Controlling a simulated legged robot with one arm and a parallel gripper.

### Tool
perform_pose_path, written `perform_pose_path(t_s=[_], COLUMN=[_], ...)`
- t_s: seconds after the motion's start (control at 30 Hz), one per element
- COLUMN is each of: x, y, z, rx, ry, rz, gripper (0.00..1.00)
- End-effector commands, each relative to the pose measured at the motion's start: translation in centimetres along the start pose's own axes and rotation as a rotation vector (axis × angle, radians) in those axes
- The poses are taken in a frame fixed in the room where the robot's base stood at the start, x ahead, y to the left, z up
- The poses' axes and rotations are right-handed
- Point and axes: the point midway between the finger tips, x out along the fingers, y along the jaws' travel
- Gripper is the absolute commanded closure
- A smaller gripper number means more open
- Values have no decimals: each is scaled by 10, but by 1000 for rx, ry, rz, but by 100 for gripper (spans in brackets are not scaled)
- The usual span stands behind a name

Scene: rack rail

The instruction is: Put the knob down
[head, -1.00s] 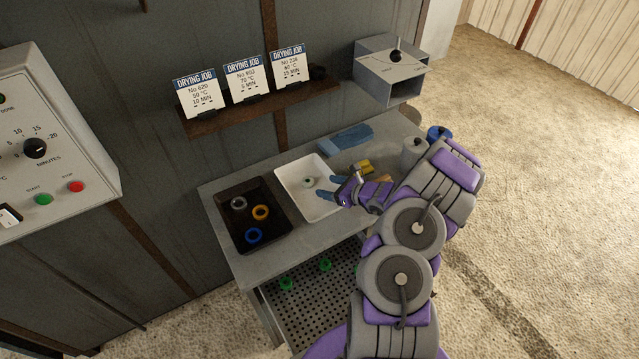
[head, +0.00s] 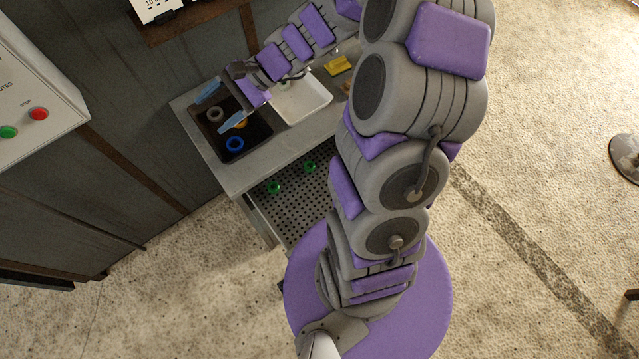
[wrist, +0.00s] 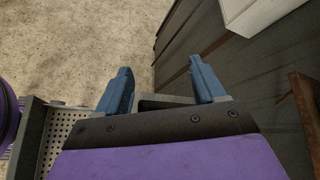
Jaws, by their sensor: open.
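My gripper (head: 220,107) is open above the black tray (head: 262,147) on the bench, its blue fingers spread apart. The wrist view also shows the open gripper (wrist: 163,85) with no knob between the fingers. Small ring-shaped pieces lie in the black tray: a grey one (head: 215,114), a blue one (head: 235,144) and an orange one (head: 241,124) partly hidden by a finger. I cannot tell whether any of these is the knob. The white tray (head: 312,105) beside it holds a small pale-green piece (head: 285,84), partly covered by my arm.
Green pieces (head: 274,187) lie in the open perforated drawer (head: 293,200) below the bench. A yellow object (head: 339,65) lies behind the white tray. A control box (head: 35,85) with red and green buttons is at the left. A dark wall closes off the bench's back.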

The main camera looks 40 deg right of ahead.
Motion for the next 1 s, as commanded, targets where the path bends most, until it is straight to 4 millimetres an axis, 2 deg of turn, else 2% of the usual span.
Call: perform_pose_path(t_s=[0.03,0.2,0.4,0.57,0.7,0.9,1.0], x=[3,4,-15,-45,-77,-114,-122], y=[9,55,114,158,190,217,222], z=[23,80,123,141,148,150,150], rx=[-78,-305,-542,-706,-821,-908,-925], ry=[2,13,56,112,174,241,257], rz=[67,297,564,770,933,1080,1111], gripper=[31,31,31,31,31,31,31])
